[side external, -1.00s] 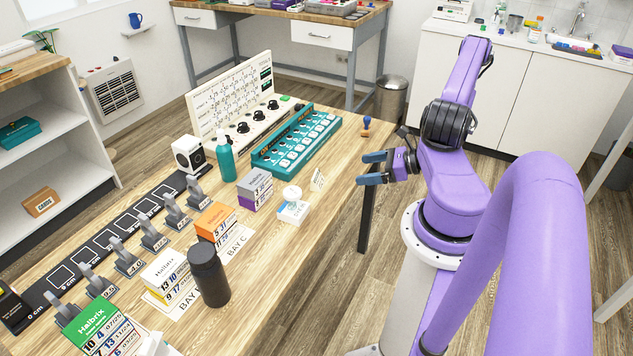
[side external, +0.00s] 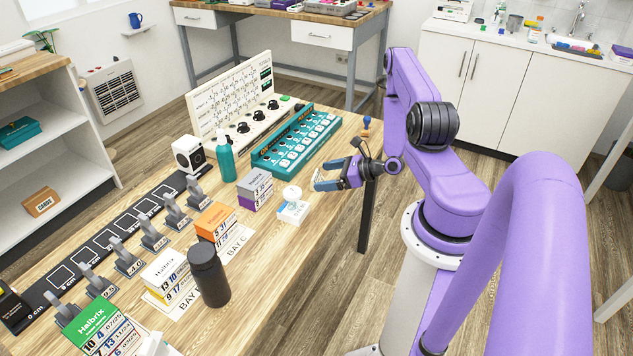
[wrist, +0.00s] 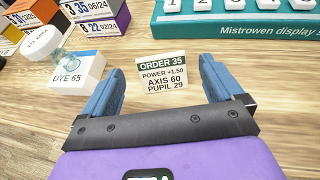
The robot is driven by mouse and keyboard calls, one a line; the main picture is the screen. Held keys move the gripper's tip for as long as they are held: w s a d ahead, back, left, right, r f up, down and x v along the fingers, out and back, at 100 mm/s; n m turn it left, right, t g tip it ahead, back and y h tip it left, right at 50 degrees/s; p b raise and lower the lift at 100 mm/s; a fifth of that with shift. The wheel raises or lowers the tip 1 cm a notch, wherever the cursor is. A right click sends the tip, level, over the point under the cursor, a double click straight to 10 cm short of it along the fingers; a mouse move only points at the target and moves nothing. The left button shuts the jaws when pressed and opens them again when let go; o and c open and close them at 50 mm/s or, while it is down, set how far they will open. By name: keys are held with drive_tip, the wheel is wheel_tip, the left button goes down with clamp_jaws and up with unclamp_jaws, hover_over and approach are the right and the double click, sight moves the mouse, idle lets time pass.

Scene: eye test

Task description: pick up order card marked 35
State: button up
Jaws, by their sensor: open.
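The order card (wrist: 162,72), small and white with a green "ORDER 35" header, stands on the wooden table in the wrist view. It reads power +1.50, axis 60, pupil 29. My gripper (wrist: 162,65) is open, with one blue finger on each side of the card and a gap on both sides. In the side view my gripper (side external: 322,175) is low over the table's right edge, and its fingers largely hide the card there.
A white block marked DYE 65 (wrist: 76,76) stands just left of my left finger in the wrist view. Grey and purple Halbrix boxes (side external: 256,188) are further left. A teal display tray (side external: 297,141) lies behind. Bare wood (wrist: 280,110) is right of the fingers.

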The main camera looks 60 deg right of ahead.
sight(317, 177)
drive_tip(key=shift+x, duration=1.85)
drive_tip(key=shift+d, duration=0.1)
drive_tip(key=c, duration=1)
drive_tip(key=shift+r, duration=0.1)
